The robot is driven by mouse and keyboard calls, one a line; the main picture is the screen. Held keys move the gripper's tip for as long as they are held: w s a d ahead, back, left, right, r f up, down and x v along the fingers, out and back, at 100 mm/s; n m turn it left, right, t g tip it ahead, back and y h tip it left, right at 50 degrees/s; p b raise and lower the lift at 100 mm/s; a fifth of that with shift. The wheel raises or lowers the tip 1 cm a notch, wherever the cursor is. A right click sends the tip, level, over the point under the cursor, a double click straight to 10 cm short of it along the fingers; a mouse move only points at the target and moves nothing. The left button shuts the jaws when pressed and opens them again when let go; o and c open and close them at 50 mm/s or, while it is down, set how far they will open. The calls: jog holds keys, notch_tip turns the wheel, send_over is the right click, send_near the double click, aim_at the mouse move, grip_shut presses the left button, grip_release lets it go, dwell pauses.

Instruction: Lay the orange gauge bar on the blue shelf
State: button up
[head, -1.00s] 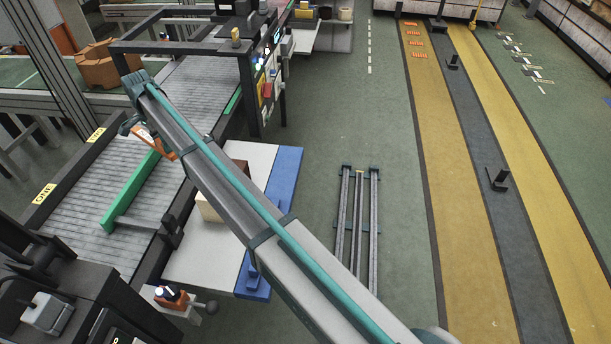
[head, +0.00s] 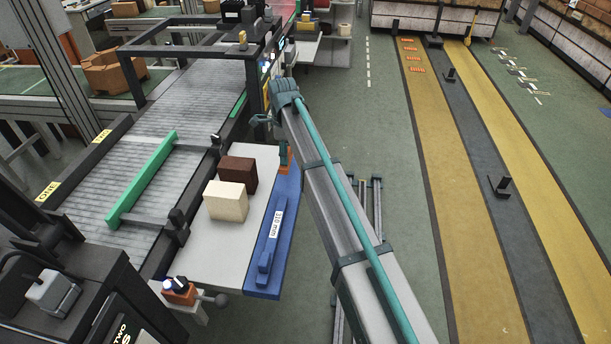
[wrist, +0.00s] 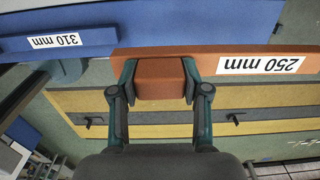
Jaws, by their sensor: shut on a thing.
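My gripper (wrist: 160,88) is shut on the orange gauge bar (wrist: 206,62), around a block in its middle. The bar carries a "250 mm" label, upside down in the wrist view. In the head view only a small piece of the orange bar (head: 284,155) shows beside my arm, near the far end of the blue shelf (head: 289,208). In the wrist view the bar overlaps the edge of the blue shelf (wrist: 190,20); I cannot tell whether they touch. A blue bar (head: 266,248) labelled "310 mm" lies on the shelf's near part; it also shows in the wrist view (wrist: 105,37).
A white table (head: 215,265) beside the shelf holds a cream block (head: 227,202) and a dark brown block (head: 238,173). Left of it is a roller conveyor (head: 95,205) with a green bar (head: 142,180) across it. Open floor lies to the right.

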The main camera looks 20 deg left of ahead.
notch_tip(320, 180, down, 10)
jog(key=shift+d+r+p, duration=0.1)
jog(key=shift+p, duration=1.15)
jog(key=o, duration=1.2)
jog(key=shift+o, duration=0.2)
notch_tip(320, 180, up, 12)
jog(key=b, duration=0.2)
jog(key=shift+b, duration=0.3)
